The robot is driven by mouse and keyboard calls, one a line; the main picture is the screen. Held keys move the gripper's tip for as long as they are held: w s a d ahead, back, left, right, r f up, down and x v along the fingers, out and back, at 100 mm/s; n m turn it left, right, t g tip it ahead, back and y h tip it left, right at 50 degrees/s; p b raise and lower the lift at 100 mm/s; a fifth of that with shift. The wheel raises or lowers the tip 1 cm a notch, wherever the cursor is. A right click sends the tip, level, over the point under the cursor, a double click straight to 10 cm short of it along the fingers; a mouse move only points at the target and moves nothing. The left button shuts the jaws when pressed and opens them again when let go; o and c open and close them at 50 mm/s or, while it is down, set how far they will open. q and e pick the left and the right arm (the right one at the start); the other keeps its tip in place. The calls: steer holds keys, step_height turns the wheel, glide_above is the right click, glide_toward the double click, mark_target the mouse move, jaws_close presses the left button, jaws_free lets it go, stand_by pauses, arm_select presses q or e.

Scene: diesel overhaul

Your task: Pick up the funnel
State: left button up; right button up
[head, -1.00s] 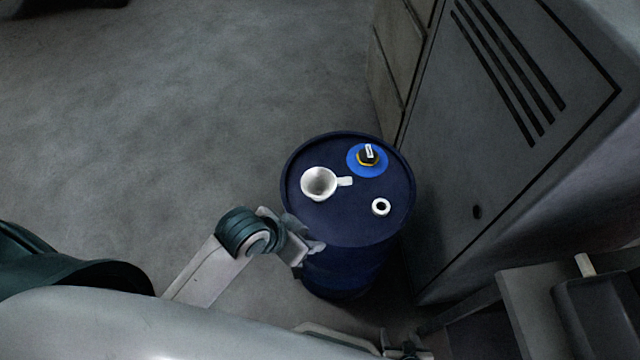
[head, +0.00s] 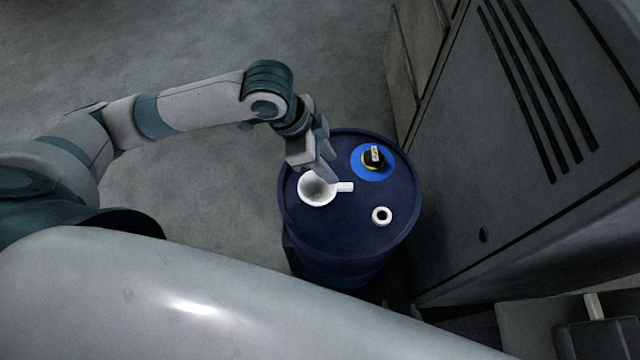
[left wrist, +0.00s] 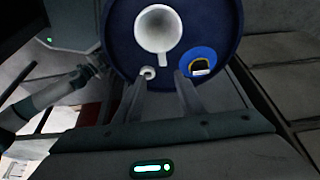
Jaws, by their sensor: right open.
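The funnel (head: 315,190) is white with a short handle pointing right. It stands mouth up on top of a dark blue drum (head: 345,225). It also shows in the left wrist view (left wrist: 154,30), just beyond my fingertips, with its handle pointing toward them. My left gripper (head: 326,172) is over the drum's far left part, close above the funnel's back rim. Its two fingers (left wrist: 162,80) are apart in the left wrist view with nothing between them. I cannot tell whether a finger touches the funnel. My right gripper (left wrist: 92,66) shows small beside the drum, away from the funnel.
On the drum top also lie a blue disc (head: 358,172) with a black and yellow item (head: 374,158) on it, and a small white ring (head: 382,215). A grey cabinet (head: 500,190) with slots stands close to the drum's right. The floor left of the drum is clear.

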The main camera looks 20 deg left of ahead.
mark_target(346, 187)
arm_select(q)
steer(key=shift+a+r, duration=0.1)
steer(key=shift+a, duration=0.05)
steer(key=x, duration=1.2)
arm_select(e)
steer(key=shift+w+a+r, duration=0.15)
steer(key=shift+r, duration=0.1)
steer(key=shift+w, duration=0.15)
arm_select(q)
steer(key=shift+w+f+p, duration=0.2)
steer(key=shift+f+p, duration=0.1)
steer(key=shift+f, duration=0.25)
steer(key=x, duration=0.3)
steer(key=shift+w+f, duration=0.1)
steer(key=shift+w+d+f, duration=0.1)
steer(key=shift+d+f, duration=0.15)
steer(key=shift+f, duration=0.25)
arm_select(e)
steer(key=shift+a+r+t, duration=0.3)
steer(key=shift+a+r, duration=0.05)
steer(key=shift+a, duration=0.3)
steer(key=shift+d, duration=0.1)
